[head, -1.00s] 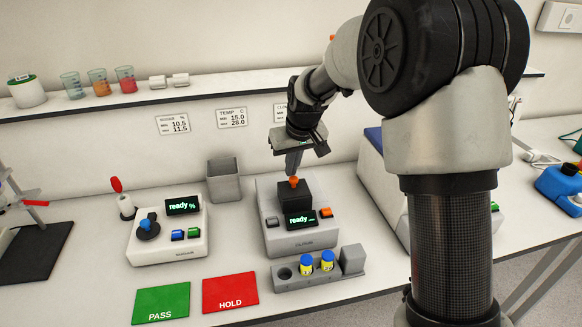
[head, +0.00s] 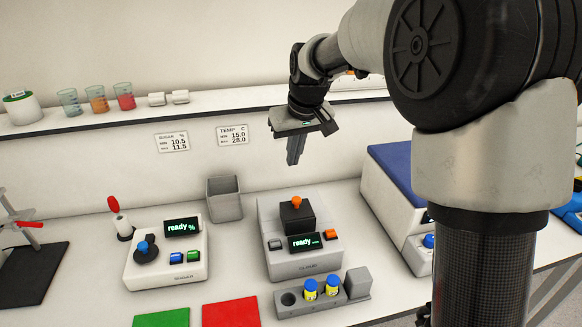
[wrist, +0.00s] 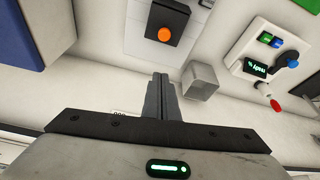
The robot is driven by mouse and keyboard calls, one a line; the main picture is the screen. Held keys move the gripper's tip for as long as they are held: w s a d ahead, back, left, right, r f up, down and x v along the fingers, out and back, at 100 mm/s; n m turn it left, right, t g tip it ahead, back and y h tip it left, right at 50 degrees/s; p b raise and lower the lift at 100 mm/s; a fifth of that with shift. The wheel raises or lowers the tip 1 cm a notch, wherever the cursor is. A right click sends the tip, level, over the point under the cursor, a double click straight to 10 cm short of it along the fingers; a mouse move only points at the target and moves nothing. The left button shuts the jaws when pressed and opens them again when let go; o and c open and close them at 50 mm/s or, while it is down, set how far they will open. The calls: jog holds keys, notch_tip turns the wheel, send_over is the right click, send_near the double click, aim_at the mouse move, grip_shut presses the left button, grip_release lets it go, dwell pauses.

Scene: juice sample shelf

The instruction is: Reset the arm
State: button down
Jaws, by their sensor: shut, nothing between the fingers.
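My gripper (head: 293,158) hangs in the air above and behind the cloud meter (head: 304,254), with its fingers together and nothing between them. The cloud meter has a black block with an orange knob (head: 296,202) on top and a screen reading "ready". In the wrist view my shut fingers (wrist: 160,98) point toward the bench, apart from everything. The orange knob also shows there (wrist: 165,34), beyond the fingertips. Two yellow vials with blue caps (head: 321,289) stand in the grey rack (head: 290,309) at the front; its left hole is empty.
The sugar meter (head: 166,262) and a grey bin (head: 224,199) stand left of the cloud meter. A blue-lidded box (head: 398,175) is on the right. Green (head: 161,319) and red (head: 231,313) cards lie in front. A shelf (head: 205,106) with beakers runs behind.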

jog(key=s+d+r+m+p, duration=0.1)
jog(key=s+d+r, duration=0.15)
jog(key=s, duration=0.25)
jog(key=s+d+r+t, duration=0.1)
jog(key=s+d+r, duration=0.1)
jog(key=s+r, duration=0.25)
jog(key=s+d+r+m+p, duration=0.1)
jog(key=s+d+r, duration=0.15)
jog(key=s, duration=0.35)
jog(key=s+d+f+m, duration=0.1)
jog(key=s+d, duration=0.1)
jog(key=s, duration=0.6)
jog(key=s+d+f+m+h, duration=0.1)
jog(key=s+d, duration=0.1)
jog(key=s, duration=0.5)
jog(key=shift+s+d+f+t+p, duration=0.25)
jog(key=shift+s+d+t+p, duration=0.1)
jog(key=shift+t+p, duration=0.1)
